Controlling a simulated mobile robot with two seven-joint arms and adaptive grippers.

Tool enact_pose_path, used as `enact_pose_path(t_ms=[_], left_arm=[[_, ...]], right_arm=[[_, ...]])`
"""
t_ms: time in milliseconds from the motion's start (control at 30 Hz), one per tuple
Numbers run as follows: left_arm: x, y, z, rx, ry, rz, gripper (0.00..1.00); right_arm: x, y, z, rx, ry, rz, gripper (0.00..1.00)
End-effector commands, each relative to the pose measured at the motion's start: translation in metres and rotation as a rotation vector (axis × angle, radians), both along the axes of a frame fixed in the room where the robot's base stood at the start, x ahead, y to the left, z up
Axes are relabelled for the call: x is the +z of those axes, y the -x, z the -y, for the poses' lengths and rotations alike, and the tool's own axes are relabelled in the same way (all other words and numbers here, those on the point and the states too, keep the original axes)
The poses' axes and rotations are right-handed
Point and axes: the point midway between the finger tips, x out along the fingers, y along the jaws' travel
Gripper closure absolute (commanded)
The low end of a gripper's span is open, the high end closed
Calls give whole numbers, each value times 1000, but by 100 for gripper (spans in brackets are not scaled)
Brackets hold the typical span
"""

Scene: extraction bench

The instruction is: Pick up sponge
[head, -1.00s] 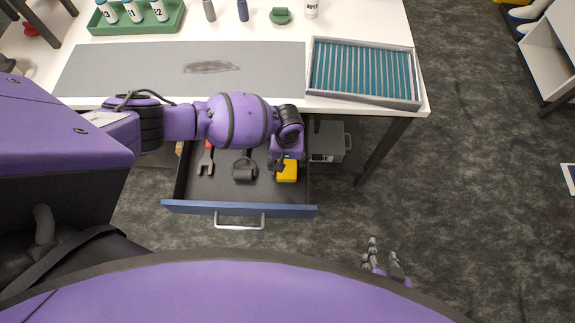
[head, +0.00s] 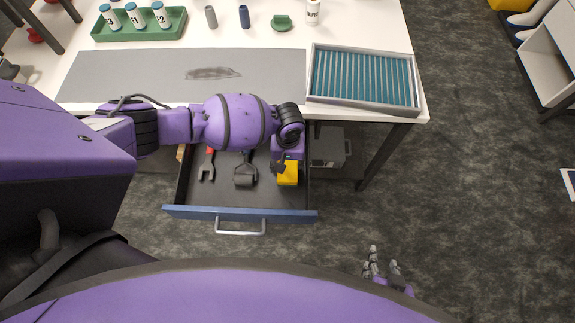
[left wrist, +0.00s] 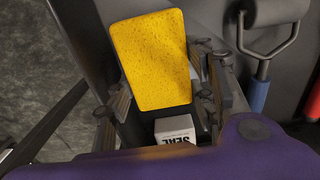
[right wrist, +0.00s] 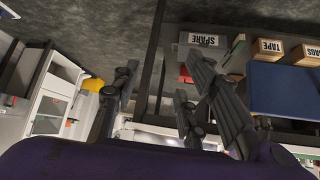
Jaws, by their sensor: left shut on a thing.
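The yellow sponge (head: 288,174) is at the right side of the open drawer (head: 225,196) in the head view. My left gripper (head: 279,165) reaches down into the drawer and is shut on the sponge. In the left wrist view the sponge (left wrist: 153,62) stands out between the two fingers of my left gripper (left wrist: 160,95). My right gripper (head: 382,263) is away from the drawer, low over the floor, its fingers apart and empty. The right wrist view shows its fingers (right wrist: 160,100) spread with nothing between them.
A white box marked SEAL (left wrist: 176,128) lies below the sponge. The bench top carries a grey mat (head: 130,80), a ribbed blue tray (head: 362,78) and a green vial rack (head: 138,28).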

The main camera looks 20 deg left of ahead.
Motion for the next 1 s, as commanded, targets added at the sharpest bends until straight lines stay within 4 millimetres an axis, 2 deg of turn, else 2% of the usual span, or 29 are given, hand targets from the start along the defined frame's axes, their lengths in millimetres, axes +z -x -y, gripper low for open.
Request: enact_pose_path(t_ms=[33,167,267,300,400,600,800,1000], left_arm=[[13,5,1,-2,3,4,72],[43,27,4,-2,3,9,72],[69,46,6,-2,3,11,72],[72,59,8,-3,3,6,72],[80,83,10,-2,2,4,72],[94,118,15,0,3,2,72],[101,135,16,-1,1,1,72],[102,139,17,0,0,1,72]], right_arm=[[7,-5,-1,1,-3,12,60],[17,-12,-5,2,-10,26,60],[24,-15,-8,3,-15,33,60],[24,-14,-8,2,-17,31,60],[24,-11,-9,1,-19,28,60],[23,-10,-10,1,-20,20,60],[23,-10,-11,3,-21,19,60],[24,-12,-12,5,-22,22,60]])
